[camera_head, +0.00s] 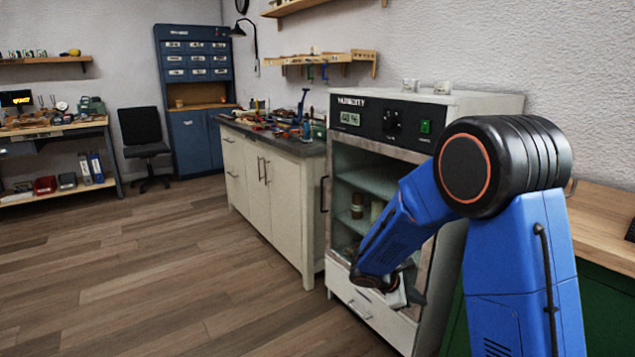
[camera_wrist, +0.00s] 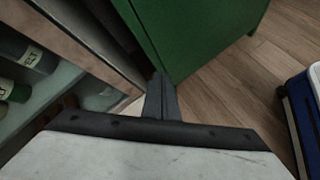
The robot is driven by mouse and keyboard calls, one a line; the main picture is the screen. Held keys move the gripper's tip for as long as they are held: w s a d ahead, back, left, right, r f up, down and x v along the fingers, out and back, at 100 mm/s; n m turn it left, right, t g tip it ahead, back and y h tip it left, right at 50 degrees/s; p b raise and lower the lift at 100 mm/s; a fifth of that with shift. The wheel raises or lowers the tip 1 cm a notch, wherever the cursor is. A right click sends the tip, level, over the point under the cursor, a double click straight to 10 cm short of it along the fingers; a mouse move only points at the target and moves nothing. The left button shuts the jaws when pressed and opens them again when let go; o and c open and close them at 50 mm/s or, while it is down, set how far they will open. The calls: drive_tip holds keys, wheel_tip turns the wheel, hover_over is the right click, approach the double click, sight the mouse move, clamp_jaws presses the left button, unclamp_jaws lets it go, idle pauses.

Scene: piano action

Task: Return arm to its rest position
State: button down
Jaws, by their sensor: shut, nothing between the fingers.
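My blue arm with a black joint fills the right of the head view, bent so that its end points down and left. My gripper (camera_head: 408,294) is in front of the lower part of the humidity cabinet (camera_head: 387,122); its fingers are small and partly hidden there. In the wrist view my gripper (camera_wrist: 162,98) shows with its dark fingers together and nothing between them. The fingers are close to the cabinet's frame (camera_wrist: 92,45) and a green panel (camera_wrist: 195,30). I cannot tell whether they touch either.
Bottles (camera_wrist: 25,52) stand inside the cabinet at the left. A cream workbench (camera_head: 262,170) with tools on top stands left of the cabinet. A wood-topped green bench (camera_head: 610,220) is at the right. Wooden floor (camera_head: 170,260) is clear at the left front.

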drive_tip(key=s+d+r+m+g+y, duration=0.1)
drive_tip(key=s+d+r+m+y, duration=0.1)
drive_tip(key=s+r+m, duration=0.35)
drive_tip(key=s+d+r+m+y, duration=0.2)
drive_tip(key=s+r, duration=0.5)
drive_tip(key=s, duration=0.4)
drive_tip(key=s+a+r+m+t+y, duration=0.1)
drive_tip(key=s+a+r+m, duration=0.1)
drive_tip(key=s, duration=0.4)
drive_tip(key=s+a+r+m+t+y, duration=0.1)
drive_tip(key=s+a+m+y, duration=0.1)
drive_tip(key=s, duration=0.5)
drive_tip(key=s+a+r+m+t+y, duration=0.1)
drive_tip(key=s+a+r+m+y, duration=0.1)
drive_tip(key=s+m, duration=0.2)
drive_tip(key=s, duration=0.3)
drive_tip(key=shift+r, duration=0.3)
